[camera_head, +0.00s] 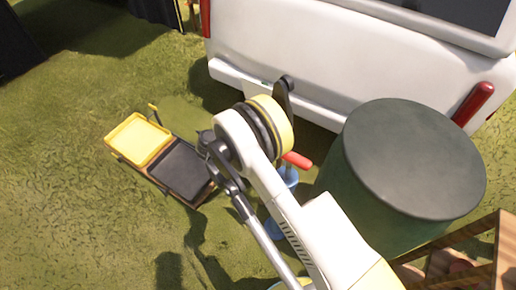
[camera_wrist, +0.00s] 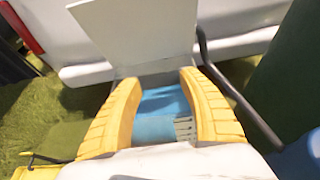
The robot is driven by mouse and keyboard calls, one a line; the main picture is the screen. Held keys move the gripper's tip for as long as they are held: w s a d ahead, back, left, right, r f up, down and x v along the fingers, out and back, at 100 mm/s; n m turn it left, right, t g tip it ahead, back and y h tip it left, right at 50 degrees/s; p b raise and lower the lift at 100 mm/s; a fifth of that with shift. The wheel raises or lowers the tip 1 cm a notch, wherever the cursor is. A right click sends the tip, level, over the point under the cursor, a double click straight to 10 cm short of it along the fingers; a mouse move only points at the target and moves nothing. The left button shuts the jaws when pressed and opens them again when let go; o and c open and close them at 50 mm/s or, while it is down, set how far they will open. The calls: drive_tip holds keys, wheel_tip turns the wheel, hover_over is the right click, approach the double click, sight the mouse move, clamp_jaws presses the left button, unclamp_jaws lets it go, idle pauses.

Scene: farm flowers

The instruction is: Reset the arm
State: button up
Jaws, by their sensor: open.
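My gripper (camera_wrist: 160,82) shows in the wrist view as two yellow fingers set apart, and it is open. A blue surface (camera_wrist: 163,103) with a small grey ribbed part shows between the fingers. A pale flat panel (camera_wrist: 135,35) lies beyond the fingertips. I cannot tell whether the fingers touch either one. In the head view my arm is bent across the middle, and I cannot make out the fingers there.
A white vehicle (camera_head: 330,50) stands behind my arm. A large dark green drum (camera_head: 410,160) is close on the right. A wooden crate (camera_head: 508,250) is at lower right. A cart with a yellow tray (camera_head: 139,140) and a black tray (camera_head: 182,168) stands left. Grass at far left is open.

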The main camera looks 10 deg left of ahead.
drive_tip(key=shift+v, duration=1.7)
drive_tip(key=shift+r, duration=0.1)
